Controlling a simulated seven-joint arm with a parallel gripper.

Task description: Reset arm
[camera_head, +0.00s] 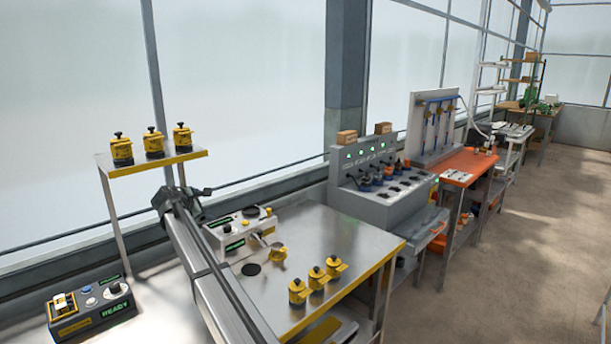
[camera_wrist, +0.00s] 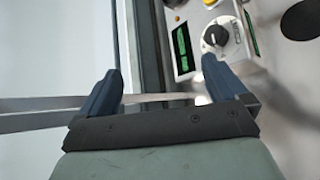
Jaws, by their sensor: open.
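My gripper (camera_wrist: 160,72) is open in the wrist view, with its two dark blue fingers apart and nothing between them. In the head view my gripper (camera_head: 200,192) is at the far end of my long grey arm, above the back left of the steel bench (camera_head: 350,237). It is in front of the window side, left of a white control box (camera_head: 228,236) with green displays. A black knob (camera_wrist: 215,37) and a green display (camera_wrist: 183,45) of that box show beyond the fingers in the wrist view. My arm hides part of the bench.
A READY-marked box (camera_head: 90,308) sits at lower left. A grey console (camera_head: 375,200) and orange bench (camera_head: 465,164) stand to the right. The right floor is clear.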

